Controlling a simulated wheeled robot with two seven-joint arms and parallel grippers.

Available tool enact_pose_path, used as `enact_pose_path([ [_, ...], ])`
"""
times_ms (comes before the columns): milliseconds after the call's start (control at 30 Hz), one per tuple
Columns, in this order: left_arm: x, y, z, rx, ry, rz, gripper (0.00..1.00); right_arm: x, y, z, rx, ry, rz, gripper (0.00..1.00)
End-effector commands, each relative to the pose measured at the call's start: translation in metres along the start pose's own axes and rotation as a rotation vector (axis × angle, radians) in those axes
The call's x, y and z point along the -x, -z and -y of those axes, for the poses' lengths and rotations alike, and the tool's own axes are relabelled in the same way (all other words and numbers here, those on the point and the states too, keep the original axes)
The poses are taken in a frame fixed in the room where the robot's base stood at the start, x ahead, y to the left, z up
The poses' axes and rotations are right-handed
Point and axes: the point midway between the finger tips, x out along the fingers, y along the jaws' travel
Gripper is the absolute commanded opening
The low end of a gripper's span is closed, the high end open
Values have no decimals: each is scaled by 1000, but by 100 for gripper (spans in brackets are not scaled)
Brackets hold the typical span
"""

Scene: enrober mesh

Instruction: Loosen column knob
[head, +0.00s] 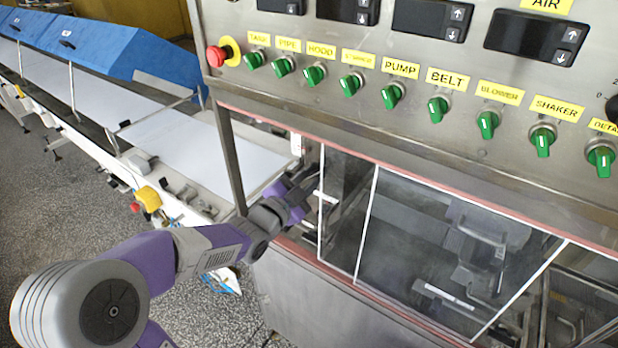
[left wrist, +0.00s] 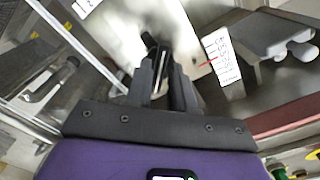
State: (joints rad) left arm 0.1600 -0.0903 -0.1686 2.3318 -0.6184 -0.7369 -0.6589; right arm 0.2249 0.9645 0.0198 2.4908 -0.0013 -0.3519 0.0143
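My left gripper (head: 307,184) reaches in at the left end of the machine's windowed housing, below the control panel. In the left wrist view its two dark fingers (left wrist: 161,68) stand close together with a narrow gap between them. A small black knob (left wrist: 149,40) shows at the fingertips, in front of a bright metal plate. I cannot tell whether the fingers touch it or grip it. A white scale with a red pointer (left wrist: 220,57) is right of the fingers. The knob is not clear in the head view. My right gripper is not in view.
The steel control panel (head: 420,130) with green switches and a red stop button (head: 216,56) hangs above my arm. Clear windows (head: 450,250) are right of the gripper. A white conveyor (head: 200,145) with blue covers (head: 110,45) runs off to the left.

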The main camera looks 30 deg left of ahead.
Motion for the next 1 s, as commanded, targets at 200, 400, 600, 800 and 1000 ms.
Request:
enact_pose_path([
  [200, -5, 0, 0, 1, 0, 0, 23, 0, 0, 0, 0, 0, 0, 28],
  [400, -5, 0, 0, 1, 0, 0, 14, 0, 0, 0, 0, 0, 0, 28],
  [600, -5, 0, 0, 1, 0, 0, 0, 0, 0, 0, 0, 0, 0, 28],
  [800, -4, 0, 0, 14, 1, 0, 0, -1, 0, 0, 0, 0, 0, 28],
  [1000, -5, -1, -2, 85, 1, -2, 0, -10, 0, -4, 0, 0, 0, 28],
])
